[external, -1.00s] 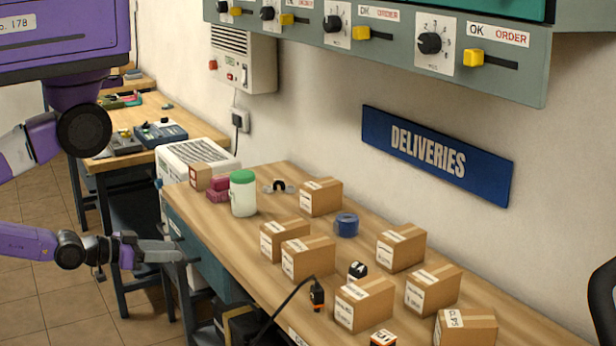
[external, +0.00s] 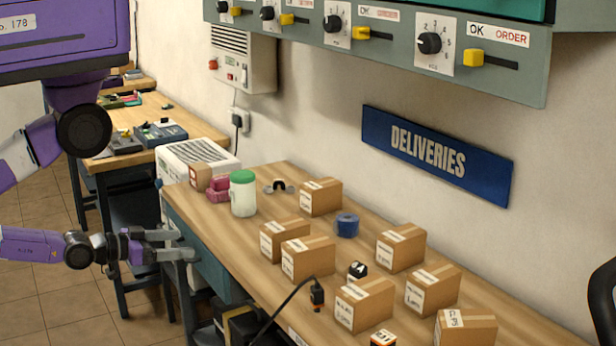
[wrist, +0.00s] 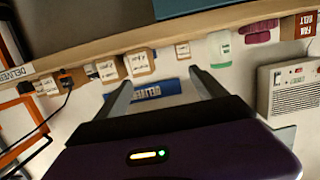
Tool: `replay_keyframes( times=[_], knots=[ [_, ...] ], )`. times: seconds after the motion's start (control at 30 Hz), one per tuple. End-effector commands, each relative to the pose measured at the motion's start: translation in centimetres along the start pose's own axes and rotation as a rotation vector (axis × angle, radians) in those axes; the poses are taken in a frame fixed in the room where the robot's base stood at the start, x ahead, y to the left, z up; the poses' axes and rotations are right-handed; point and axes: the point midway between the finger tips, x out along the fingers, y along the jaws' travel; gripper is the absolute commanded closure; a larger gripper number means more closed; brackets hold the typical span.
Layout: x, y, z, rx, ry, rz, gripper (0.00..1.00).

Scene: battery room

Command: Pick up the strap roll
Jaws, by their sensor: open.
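The strap roll looks to be the blue ring-shaped roll (external: 347,225) on the wooden bench, between the cardboard boxes. My gripper (external: 182,245) is at the left, beside the near edge of the bench, well apart from the roll. Its two fingers are spread and empty; they also show in the wrist view (wrist: 161,77), with the blue deliveries sign (wrist: 155,89) beyond them.
Several cardboard boxes (external: 308,259) stand around the roll. A green-lidded jar (external: 243,195), pink blocks (external: 218,188) and a dark horseshoe-shaped item (external: 279,186) are at the bench's left end. A black cable (external: 283,304) hangs over the front edge. The control panel (external: 390,45) overhangs above.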

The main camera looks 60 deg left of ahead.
Motion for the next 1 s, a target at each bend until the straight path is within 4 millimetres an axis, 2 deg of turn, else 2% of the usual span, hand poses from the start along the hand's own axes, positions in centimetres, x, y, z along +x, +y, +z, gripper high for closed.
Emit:
replay_keyframes(
  times=[0.1, 0.2, 0.47, 0.77, 1.0],
  knots=[
    [3.6, -0.7, -2.4, -0.001, 0.117, -0.019, 0.19],
    [6.8, -1.6, -3.9, -0.023, 0.188, -0.039, 0.19],
    [15.4, -4.2, -6.3, -0.278, 0.266, -0.049, 0.19],
    [25.8, -6.5, -10.1, -0.79, 0.258, 0.021, 0.19],
    [33.4, -7.1, -14.7, -1.312, 0.155, 0.129, 0.19]
  ],
)
